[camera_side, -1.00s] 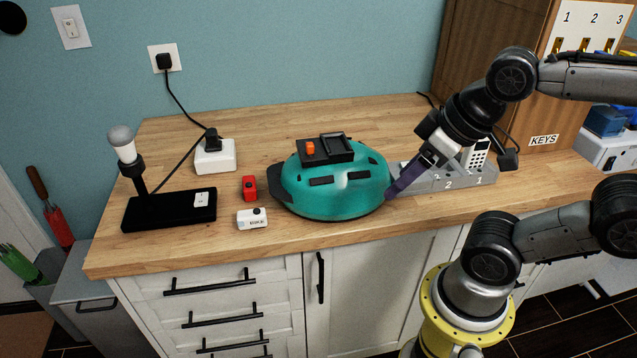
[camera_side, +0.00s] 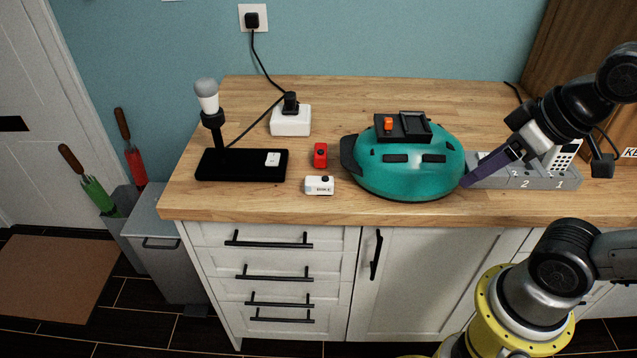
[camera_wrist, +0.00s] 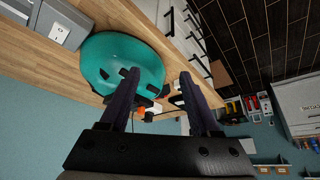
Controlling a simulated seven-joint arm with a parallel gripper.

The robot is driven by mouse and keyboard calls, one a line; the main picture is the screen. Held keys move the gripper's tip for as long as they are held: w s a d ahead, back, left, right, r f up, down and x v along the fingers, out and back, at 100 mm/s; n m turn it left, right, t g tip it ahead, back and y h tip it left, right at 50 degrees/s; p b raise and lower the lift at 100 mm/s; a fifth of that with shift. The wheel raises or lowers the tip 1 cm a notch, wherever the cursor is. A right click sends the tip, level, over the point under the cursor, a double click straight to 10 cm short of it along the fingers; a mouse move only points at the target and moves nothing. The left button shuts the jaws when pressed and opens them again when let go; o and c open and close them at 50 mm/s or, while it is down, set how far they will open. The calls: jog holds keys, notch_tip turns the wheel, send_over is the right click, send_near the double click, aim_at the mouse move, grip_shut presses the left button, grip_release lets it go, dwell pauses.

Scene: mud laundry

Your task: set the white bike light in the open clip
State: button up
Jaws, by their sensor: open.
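The white bike light (camera_side: 319,186) is a small white block with a black button on top, lying on the worktop left of the teal helmet (camera_side: 410,170). A black mount (camera_side: 403,127) sits on top of the helmet. An orange piece (camera_side: 389,124) is in its left part; its right part (camera_side: 416,127) looks empty and is probably the open clip. My gripper (camera_side: 466,182) is at the helmet's right side, well away from the light. In the wrist view my gripper (camera_wrist: 159,74) is open and empty, with the helmet (camera_wrist: 115,60) beyond the left finger.
A similar red block (camera_side: 320,155) lies behind the white light. A black tray with a lamp (camera_side: 241,165) and a white plug box (camera_side: 290,121) stand to the left. A grey numbered holder (camera_side: 540,180) is at the right. The worktop's front strip is clear.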

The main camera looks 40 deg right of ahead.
jog(key=shift+r+n, duration=0.2)
jog(key=shift+n, duration=0.2)
jog(key=shift+c, duration=0.2)
jog(key=w+r+n, duration=0.3)
jog(key=w+r, duration=0.2)
jog(key=n+g, duration=0.5)
send_over(320, 180)
notch_tip(320, 180, down, 11)
jog(key=shift+w+d+r, duration=0.1)
jog(key=shift+w+d, duration=0.05)
jog(key=shift+f+g, duration=0.3)
jog(key=shift+f, duration=4.05)
